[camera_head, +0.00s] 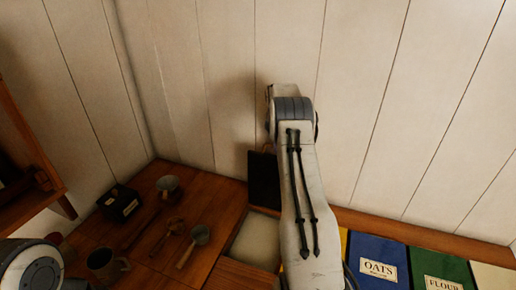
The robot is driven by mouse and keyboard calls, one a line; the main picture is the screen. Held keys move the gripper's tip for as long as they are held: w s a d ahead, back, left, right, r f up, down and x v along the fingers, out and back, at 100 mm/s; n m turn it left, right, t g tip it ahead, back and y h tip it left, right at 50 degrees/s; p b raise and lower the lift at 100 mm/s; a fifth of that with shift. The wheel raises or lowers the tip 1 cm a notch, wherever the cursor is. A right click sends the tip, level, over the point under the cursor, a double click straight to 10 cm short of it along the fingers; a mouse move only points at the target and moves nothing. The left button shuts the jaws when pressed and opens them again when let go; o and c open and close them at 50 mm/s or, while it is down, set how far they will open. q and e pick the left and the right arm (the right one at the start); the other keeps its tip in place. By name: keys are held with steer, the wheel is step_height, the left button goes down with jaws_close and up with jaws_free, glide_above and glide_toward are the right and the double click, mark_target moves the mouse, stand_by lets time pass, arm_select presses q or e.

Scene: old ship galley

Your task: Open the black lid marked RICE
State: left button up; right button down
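A black lid (264,180) stands raised, close to upright, near the back wall behind an open bin (232,243). No RICE marking shows on its visible face. White contents (257,240) show inside the bin. My arm in the middle passes in front of the right side of the lid and bin and hides part of them. Its gripper does not show, so I cannot tell whether it touches the lid. A rounded part of my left arm is at the bottom left corner; the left gripper is out of view.
A blue OATS lid (377,262) and a green FLOUR lid (440,270) lie closed at right, with a pale lid (493,277) beyond. At left are a mug (104,264), scoops (195,241), a black box (119,203) and a shelf (25,150).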

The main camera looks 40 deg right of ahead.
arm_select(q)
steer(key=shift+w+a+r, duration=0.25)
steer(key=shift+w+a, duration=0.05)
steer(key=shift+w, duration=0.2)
arm_select(e)
steer(key=shift+w+d+f, duration=0.2)
steer(key=shift+w+d, duration=0.05)
steer(key=shift+d, duration=0.35)
steer(key=shift+w+d+f, duration=0.2)
steer(key=shift+d, duration=0.4)
steer(key=c, duration=0.8)
jaws_free()
steer(key=shift+c, duration=0.2)
steer(key=shift+w, duration=0.1)
steer(key=shift+r, duration=0.1)
